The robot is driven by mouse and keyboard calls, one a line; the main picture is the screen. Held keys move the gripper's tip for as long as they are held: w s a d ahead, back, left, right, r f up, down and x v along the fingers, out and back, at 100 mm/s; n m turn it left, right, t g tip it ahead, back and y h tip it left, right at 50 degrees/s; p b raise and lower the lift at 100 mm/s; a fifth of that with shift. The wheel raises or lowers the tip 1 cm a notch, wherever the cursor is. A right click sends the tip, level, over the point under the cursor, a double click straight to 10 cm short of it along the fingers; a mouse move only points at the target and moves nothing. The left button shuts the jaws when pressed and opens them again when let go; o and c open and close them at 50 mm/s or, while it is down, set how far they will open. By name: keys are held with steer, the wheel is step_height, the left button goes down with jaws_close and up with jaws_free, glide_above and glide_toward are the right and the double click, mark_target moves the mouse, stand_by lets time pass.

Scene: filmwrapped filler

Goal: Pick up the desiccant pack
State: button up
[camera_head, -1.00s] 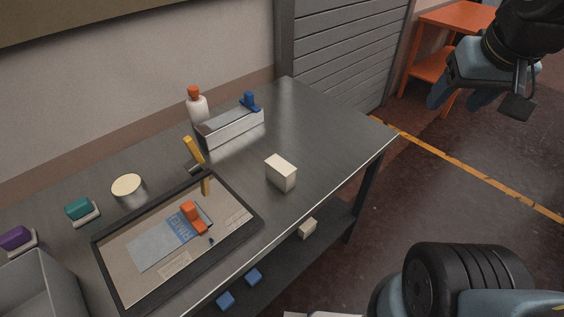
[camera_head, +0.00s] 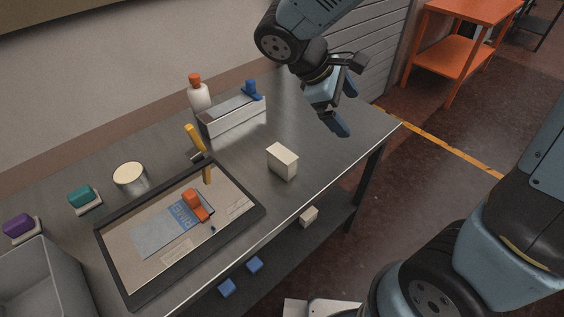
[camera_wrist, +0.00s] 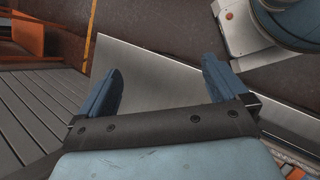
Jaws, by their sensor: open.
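A flat grey-blue packet with a blue printed end (camera_head: 158,231) lies in the dark-rimmed tray (camera_head: 127,287) on the metal table. My gripper (camera_head: 352,103) is open and empty above the table's far right end, well right of the tray. The wrist view shows both blue fingers apart (camera_wrist: 162,78), with bare table and floor beyond them.
A cream box (camera_head: 282,162) stands right of the tray. Behind are a metal holder with a blue piece (camera_head: 235,118), a white bottle (camera_head: 200,98), a yellow-handled tool (camera_head: 195,139) and a round tin (camera_head: 129,176). A grey bin (camera_head: 42,285) is front left. The table's right end is clear.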

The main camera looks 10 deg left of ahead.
steer(key=s+a+f+n+t+h, duration=0.1)
steer(key=a+f+n+t+h, duration=0.15)
steer(key=a+f+n, duration=0.55)
steer(key=n+t+y, duration=0.1)
steer(key=n+t, duration=0.4)
steer(key=t, duration=0.1)
glide_toward(276, 157)
steer(key=shift+s+a+r, duration=0.15)
steer(key=shift+s+a, duration=0.25)
steer(key=shift+w+d, duration=0.1)
steer(key=x, duration=0.7)
steer(key=shift+w+d+f, duration=0.1)
steer(key=shift+w+f, duration=0.05)
steer(key=shift+f, duration=0.1)
steer(key=shift+x, duration=2.9)
steer(key=shift+d+r, duration=0.1)
steer(key=shift+c, duration=0.3)
steer(key=c, duration=0.7)
